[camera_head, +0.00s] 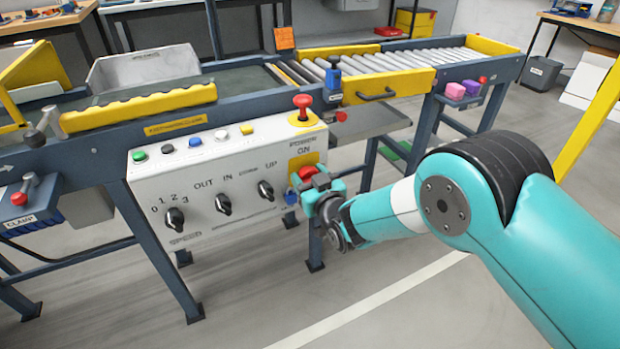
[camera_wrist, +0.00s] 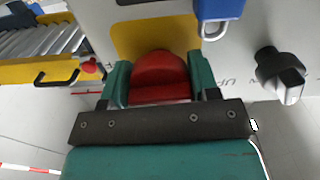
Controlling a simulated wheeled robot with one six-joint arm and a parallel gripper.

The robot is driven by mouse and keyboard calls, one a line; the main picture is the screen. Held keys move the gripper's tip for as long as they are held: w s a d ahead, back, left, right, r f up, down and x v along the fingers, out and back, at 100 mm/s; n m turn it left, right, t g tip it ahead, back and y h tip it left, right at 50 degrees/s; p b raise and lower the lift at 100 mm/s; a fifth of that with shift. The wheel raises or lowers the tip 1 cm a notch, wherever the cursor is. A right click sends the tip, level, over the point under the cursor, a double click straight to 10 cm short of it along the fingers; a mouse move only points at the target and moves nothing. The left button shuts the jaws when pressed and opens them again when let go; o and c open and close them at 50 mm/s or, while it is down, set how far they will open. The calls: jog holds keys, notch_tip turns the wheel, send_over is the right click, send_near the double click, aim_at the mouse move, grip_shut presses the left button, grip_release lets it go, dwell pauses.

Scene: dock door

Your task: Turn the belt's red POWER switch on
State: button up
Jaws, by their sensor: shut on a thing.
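The red POWER switch (camera_head: 308,172) sits on a yellow plate at the right end of the white control panel (camera_head: 210,190), under the word ON. In the wrist view the red switch (camera_wrist: 159,76) fills the space between the two green fingers. My gripper (camera_head: 318,186) is at the panel, shut on the switch; its fingers (camera_wrist: 159,85) stand on either side of it. The gripper hides part of the switch in the head view. A blue padlock (camera_wrist: 218,18) hangs beside the yellow plate (camera_wrist: 130,38) in the wrist view.
A red mushroom button (camera_head: 303,103) stands on top of the panel, above the switch. Black knobs (camera_head: 266,190) lie left of my gripper; one knob (camera_wrist: 280,75) shows at the wrist view's right. The roller conveyor (camera_head: 390,62) runs behind. Floor in front is clear.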

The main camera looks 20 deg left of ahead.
jog(key=n+b, duration=0.2)
jog(key=n, duration=0.2)
jog(key=shift+f, duration=0.1)
jog(key=n+b, duration=0.2)
jog(key=n, duration=0.2)
jog(key=shift+a+n, duration=0.1)
jog(key=shift+n, duration=0.2)
jog(key=n+b, duration=0.1)
jog(key=n, duration=0.3)
jog(key=shift+b, duration=0.35)
jog(key=shift+n+b, duration=0.65)
jog(key=shift+n, duration=1.65)
jog(key=shift+r, duration=0.2)
jog(key=o, duration=0.9)
jog(key=shift+f, duration=0.1)
